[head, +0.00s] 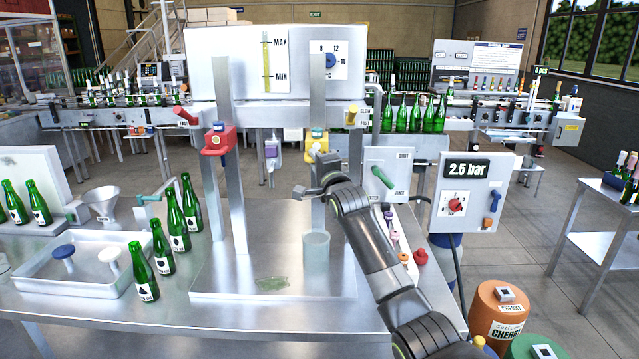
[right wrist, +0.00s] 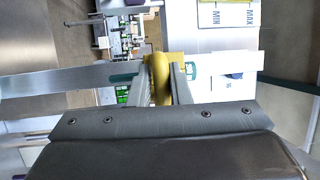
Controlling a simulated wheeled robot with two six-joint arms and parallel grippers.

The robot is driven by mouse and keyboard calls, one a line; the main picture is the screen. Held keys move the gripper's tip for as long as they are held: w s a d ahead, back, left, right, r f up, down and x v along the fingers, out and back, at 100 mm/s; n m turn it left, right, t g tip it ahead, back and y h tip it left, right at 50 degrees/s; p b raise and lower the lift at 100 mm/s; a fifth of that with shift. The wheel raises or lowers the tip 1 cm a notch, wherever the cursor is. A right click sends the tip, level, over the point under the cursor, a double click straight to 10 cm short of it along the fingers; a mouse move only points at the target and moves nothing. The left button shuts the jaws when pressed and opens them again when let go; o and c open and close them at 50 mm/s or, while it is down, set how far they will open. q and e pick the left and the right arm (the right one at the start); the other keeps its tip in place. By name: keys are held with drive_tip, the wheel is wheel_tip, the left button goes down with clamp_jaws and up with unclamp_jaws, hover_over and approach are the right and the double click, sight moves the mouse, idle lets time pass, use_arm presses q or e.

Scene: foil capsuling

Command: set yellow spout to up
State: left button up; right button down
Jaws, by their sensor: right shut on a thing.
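The yellow spout block (head: 317,137) is mounted on the right upright of the steel filling stand. My right gripper (head: 318,163) is in front of it and just below. In the right wrist view my gripper (right wrist: 160,90) is shut on a rounded yellow part of the spout (right wrist: 159,75), which sits between the two fingers. The gripper and wrist hide the spout's lower part in the head view, so its exact setting is unclear. My left gripper is not in view.
A red spout (head: 219,140) is on the left upright. A yellow lever (head: 352,115) and a red lever (head: 186,116) flank the stand. Green bottles (head: 163,246) stand to the left.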

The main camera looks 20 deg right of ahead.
sight(309, 141)
wheel_tip(309, 141, up, 2)
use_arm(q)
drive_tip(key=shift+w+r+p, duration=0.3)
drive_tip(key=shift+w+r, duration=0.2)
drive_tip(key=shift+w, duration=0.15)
use_arm(e)
drive_tip(key=shift+r, duration=0.5)
drive_tip(key=shift+s, duration=0.1)
drive_tip(key=c, duration=1.4)
unclamp_jaws()
drive_tip(key=shift+c, duration=0.2)
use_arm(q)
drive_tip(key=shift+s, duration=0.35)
use_arm(e)
drive_tip(key=shift+f, duration=0.1)
drive_tip(key=shift+f, duration=0.2)
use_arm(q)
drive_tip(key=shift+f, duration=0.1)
